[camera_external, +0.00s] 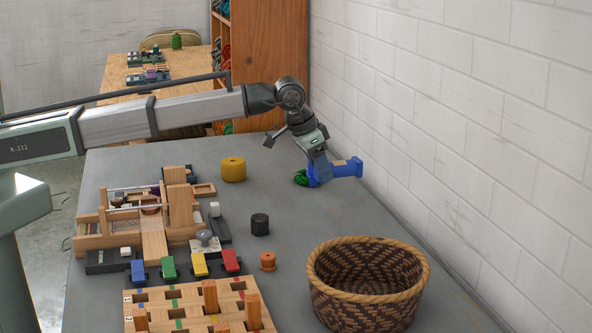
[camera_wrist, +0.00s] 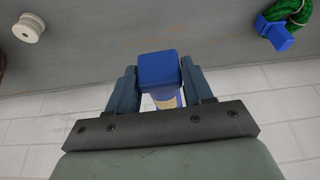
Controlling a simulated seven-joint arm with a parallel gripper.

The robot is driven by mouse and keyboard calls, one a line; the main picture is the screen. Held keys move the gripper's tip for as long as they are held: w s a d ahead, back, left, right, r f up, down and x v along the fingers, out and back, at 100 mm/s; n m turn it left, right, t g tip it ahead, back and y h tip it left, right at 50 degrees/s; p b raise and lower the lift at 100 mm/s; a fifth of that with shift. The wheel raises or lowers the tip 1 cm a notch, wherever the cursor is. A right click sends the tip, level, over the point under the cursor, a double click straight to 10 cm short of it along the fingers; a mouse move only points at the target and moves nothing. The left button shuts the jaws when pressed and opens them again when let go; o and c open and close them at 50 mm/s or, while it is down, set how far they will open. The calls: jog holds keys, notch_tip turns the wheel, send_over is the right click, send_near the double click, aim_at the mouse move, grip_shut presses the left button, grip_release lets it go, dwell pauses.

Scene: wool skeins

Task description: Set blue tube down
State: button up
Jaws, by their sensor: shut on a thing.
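The blue tube (camera_external: 348,168) is in my gripper (camera_external: 319,167), lying about level with its flanged end toward the white wall. In the wrist view the tube's blue end (camera_wrist: 158,67) sits between my two fingers, which are shut on it. The tube is by the table's right edge in the outside view; its height above the table is hard to tell. A green skein (camera_external: 301,177) with a blue piece on it lies just left of my gripper; it also shows top right in the wrist view (camera_wrist: 290,12).
The grey table (camera_external: 330,215) is clear in front of my gripper. A woven basket (camera_external: 367,310) stands at the front right. A yellow spool (camera_external: 233,169), a black spool (camera_external: 260,224) and wooden fixtures (camera_external: 140,225) stand to the left. The brick wall (camera_external: 450,120) is close on the right.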

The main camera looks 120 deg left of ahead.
jog(key=s+a+n+g, duration=0.1)
jog(key=s+a+n, duration=0.1)
jog(key=s+a, duration=1.05)
jog(key=n, duration=0.3)
send_over(278, 155)
jog(key=d, duration=0.1)
jog(key=shift+s+d+r+m+y, duration=0.1)
jog(key=shift+s+d+m+y, duration=0.2)
jog(key=shift+m, duration=0.2)
jog(key=shift+f, duration=5)
jog(key=shift+f, duration=0.15)
jog(key=o, duration=1.1)
jog(key=v, duration=1.2)
jog(key=shift+w, duration=0.25)
